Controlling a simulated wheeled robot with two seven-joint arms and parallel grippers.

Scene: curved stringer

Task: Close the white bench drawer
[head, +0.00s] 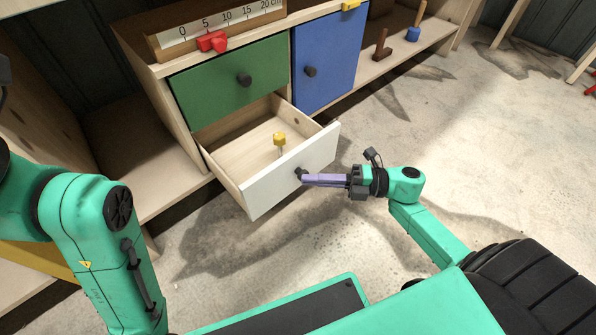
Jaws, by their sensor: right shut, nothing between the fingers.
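The white drawer (270,184) stands pulled out of the wooden bench, below the green drawer. Its pale wooden inside shows, with a small yellow-topped item (279,139) in it. A dark round knob (301,173) sits on its white front. My right gripper (305,180) is shut and empty, with its purple fingertips at the knob; I cannot tell whether they touch it. My left arm (90,215) comes in at the left, but its gripper is out of view.
The green drawer (215,92) and the blue door (335,55) are shut. A ruler (235,17) and a red piece (212,41) are on the bench top. A blue-based peg (412,35) stands on the low shelf at right.

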